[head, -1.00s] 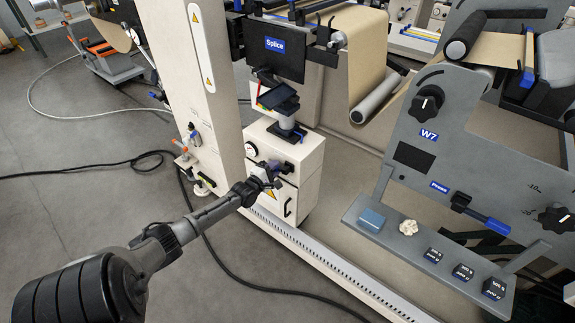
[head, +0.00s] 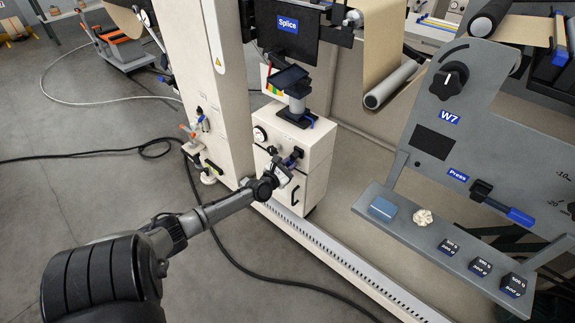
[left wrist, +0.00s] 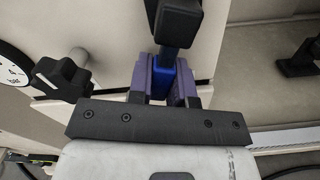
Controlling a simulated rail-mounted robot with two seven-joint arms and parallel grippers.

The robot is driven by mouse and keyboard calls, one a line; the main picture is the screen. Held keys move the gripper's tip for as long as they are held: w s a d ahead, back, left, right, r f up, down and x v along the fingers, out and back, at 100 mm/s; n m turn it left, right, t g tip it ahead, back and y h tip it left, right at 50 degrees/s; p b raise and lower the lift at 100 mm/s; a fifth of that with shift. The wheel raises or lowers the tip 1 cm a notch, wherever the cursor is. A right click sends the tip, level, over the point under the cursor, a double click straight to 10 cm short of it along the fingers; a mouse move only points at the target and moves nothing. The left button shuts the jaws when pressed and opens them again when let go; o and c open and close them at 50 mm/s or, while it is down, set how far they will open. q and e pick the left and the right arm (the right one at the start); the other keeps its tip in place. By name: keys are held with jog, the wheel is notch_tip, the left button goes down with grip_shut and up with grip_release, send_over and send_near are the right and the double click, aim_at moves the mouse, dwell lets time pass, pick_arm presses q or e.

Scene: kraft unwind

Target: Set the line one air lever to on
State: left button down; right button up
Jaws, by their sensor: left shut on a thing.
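A lever with a black handle and a blue part (head: 295,155) is on the front of the white cabinet (head: 318,150) below the Splice sign. My left gripper (head: 284,168) is at this lever, in front of the cabinet. In the left wrist view, its two purple finger pads (left wrist: 161,84) are shut on the blue part, and the lever's black handle (left wrist: 176,25) extends up beyond them. The fingers partly hide the lever, and I cannot read an on or off mark. My right gripper is not in view.
A round gauge (head: 260,134) is left of the lever; a black knob (left wrist: 62,76) is close by in the wrist view. A white column (head: 205,95) stands left of the cabinet. A slotted rail (head: 340,265) runs along the floor. A grey shelf (head: 400,222) is at right.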

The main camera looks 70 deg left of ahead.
pick_arm(q)
jog(key=n, duration=0.1)
jog(key=d+n+b, duration=0.1)
jog(key=n, duration=0.2)
jog(key=shift+w+d+f+b, duration=0.2)
jog(key=shift+w+d+b, duration=0.1)
jog(key=shift+w, duration=0.05)
dwell(0.4)
jog(key=c, duration=1)
grip_release()
jog(key=shift+c, duration=0.2)
